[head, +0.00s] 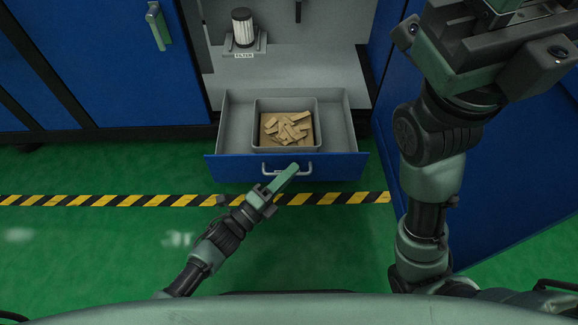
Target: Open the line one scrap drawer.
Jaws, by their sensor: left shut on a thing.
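The scrap drawer (224,170) has a blue front and grey inside, and it stands pulled out from the cabinet. A grey bin (318,122) with several tan scrap pieces (285,129) sits in it. The drawer's pale bar handle (306,170) is on the middle of the front. My left gripper (288,174) is shut on the handle, and its fingers cover part of it. My right arm is raised at the right; its gripper (500,30) is at the top right corner, and its fingertips are not clear.
A filter (243,28) stands by a FILTER label on the shelf above the drawer. A blue cabinet door with a green handle (158,26) is at the left. A blue panel (520,165) is at the right. Green floor with a striped line (100,200) lies clear in front.

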